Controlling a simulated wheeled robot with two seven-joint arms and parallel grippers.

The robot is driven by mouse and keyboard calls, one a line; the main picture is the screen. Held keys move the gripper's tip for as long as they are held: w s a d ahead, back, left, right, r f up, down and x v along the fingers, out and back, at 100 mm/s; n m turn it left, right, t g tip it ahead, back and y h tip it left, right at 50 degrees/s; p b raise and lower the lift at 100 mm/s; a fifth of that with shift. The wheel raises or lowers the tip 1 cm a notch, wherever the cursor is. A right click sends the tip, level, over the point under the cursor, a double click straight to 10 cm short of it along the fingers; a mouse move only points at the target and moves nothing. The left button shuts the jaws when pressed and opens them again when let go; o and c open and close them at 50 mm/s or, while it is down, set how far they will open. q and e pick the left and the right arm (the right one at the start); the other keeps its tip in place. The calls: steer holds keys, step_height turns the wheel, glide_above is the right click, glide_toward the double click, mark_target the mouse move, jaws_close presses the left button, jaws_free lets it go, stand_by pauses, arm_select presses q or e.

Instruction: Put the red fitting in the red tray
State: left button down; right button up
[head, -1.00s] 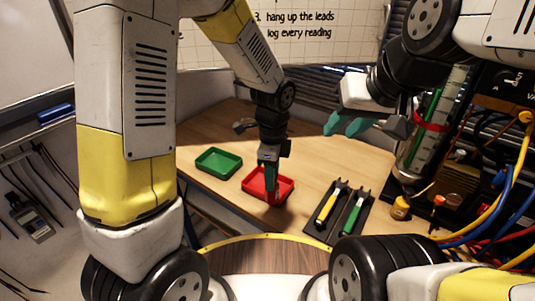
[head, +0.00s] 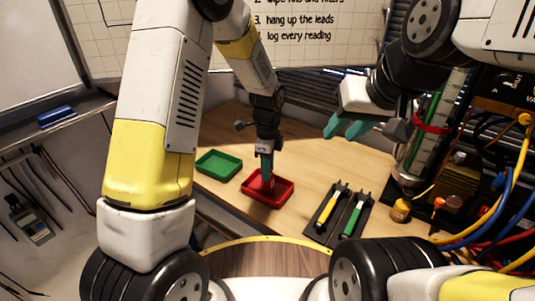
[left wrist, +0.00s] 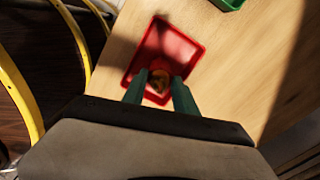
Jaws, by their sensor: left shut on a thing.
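The red tray (head: 283,197) lies on the wooden table, and it also shows in the left wrist view (left wrist: 195,46). My left gripper (head: 267,176) points down over the tray, fingers low within its outline. In the left wrist view, its green fingers (left wrist: 158,90) are shut on the red fitting (left wrist: 159,79), whose end looks brassy. The fitting (head: 268,183) is hard to make out against the red tray in the head view. I cannot tell whether it touches the tray floor. My right gripper (head: 345,127) is raised at the right, fingers apart and empty.
A green tray (head: 220,174) stands left of the red one. A dark tool holder (head: 328,229) with yellow and green tools lies to the right. Beyond it are a small amber bottle (head: 401,210), cables and a glass tube with a red band (head: 433,124).

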arm_select(q)
steer(key=shift+f, duration=0.15)
steer(key=c, duration=1)
jaws_free()
steer(key=shift+o, duration=0.2)
step_height(320, 180, up, 12)
steer(key=s+a+r+n+t+h, duration=0.1)
steer(key=s+a+r+n+t, duration=0.1)
steer(key=s+a+r+n, duration=0.75)
steer(key=s+a+r+n+t+h, duration=0.1)
steer(key=s+a+r+n+t, duration=0.3)
steer(key=s+n, duration=0.6)
steer(key=shift+s+a+r+n, duration=0.15)
steer(key=shift+a+r+n, duration=0.3)
steer(key=shift+r, duration=0.2)
